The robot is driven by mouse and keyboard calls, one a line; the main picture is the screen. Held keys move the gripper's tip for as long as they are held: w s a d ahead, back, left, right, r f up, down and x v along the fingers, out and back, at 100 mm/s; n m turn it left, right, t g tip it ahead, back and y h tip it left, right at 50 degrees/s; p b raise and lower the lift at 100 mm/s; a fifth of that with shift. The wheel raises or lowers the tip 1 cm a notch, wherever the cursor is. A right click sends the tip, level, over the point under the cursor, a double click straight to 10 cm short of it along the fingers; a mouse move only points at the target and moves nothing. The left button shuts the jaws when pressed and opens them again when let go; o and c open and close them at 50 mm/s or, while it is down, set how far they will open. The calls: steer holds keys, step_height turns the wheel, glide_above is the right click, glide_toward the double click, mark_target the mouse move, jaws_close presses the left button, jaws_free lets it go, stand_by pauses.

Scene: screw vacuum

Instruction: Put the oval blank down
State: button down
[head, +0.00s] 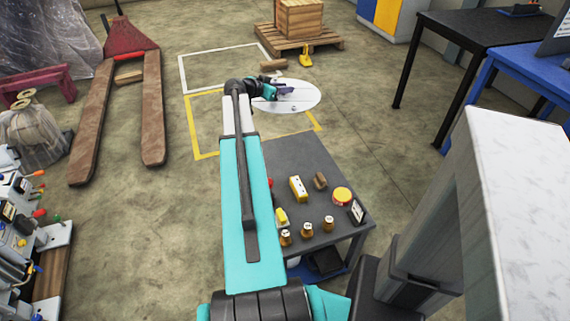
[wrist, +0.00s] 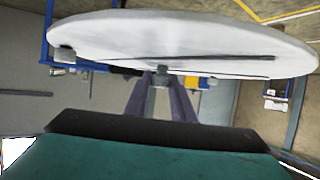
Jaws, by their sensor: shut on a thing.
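The oval blank (head: 306,101) is a flat white oval plate with dark line marks and small fittings. In the head view it is at the far end of my outstretched arm. My gripper (head: 284,91) is shut on a fitting near its middle. The wrist view shows the blank (wrist: 200,35) stretching across the top of the picture, with the fingers of my gripper (wrist: 161,82) meeting a small grey block on it. The blank looks held off the floor; its exact height is unclear.
A yellow floor outline (head: 192,128) lies left of the blank, partly hidden by my arm, with a white outline (head: 181,72) behind. A dark table (head: 290,155) with small parts stands nearer. A pallet (head: 330,43) with a crate, a yellow object (head: 306,56) and a red pallet truck (head: 125,38) stand around.

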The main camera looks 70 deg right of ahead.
step_height(320, 180, down, 22)
steer(key=s+a+b, duration=0.1)
steer(key=b, duration=2.5)
steer(key=shift+s+a+r+m+g, duration=0.15)
steer(key=shift+s+r+m+g, duration=0.05)
steer(key=shift+m+g, duration=0.1)
steer(key=shift+f+b, duration=0.85)
steer(key=shift+f, duration=1.65)
steer(key=shift+f, duration=0.1)
steer(key=shift+f+b, duration=0.95)
steer(key=shift+f, duration=1.45)
steer(key=shift+f, duration=0.1)
steer(key=c, duration=1.5)
jaws_free()
steer(key=shift+y, duration=0.3)
